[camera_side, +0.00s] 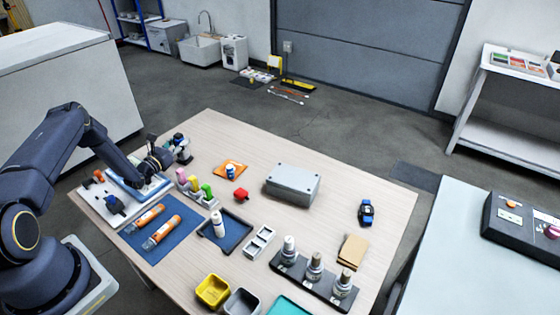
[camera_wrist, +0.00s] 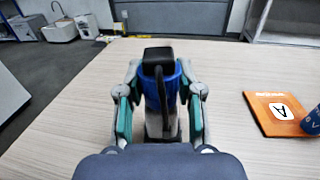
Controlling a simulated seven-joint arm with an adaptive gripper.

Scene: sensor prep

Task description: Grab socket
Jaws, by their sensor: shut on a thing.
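A blue piece with a black cap, which I take to be the socket (camera_wrist: 160,72), stands upright between my fingers in the wrist view. My gripper (camera_wrist: 160,108) has teal finger pads, one on each side of it, and is shut on it. In the side view my gripper (camera_side: 181,151) is at the far left part of the table, where the socket shows only as a small dark and blue shape. Its lower part is hidden by my gripper, and I cannot tell whether it touches the table.
An orange pad (camera_side: 221,176) with a blue cylinder (camera_side: 231,172) lies to the right of my gripper. A holder with coloured pieces (camera_side: 195,190), a blue mat with orange tubes (camera_side: 180,240) and a white tray (camera_side: 90,205) are nearer. A grey box (camera_side: 292,184) stands mid-table.

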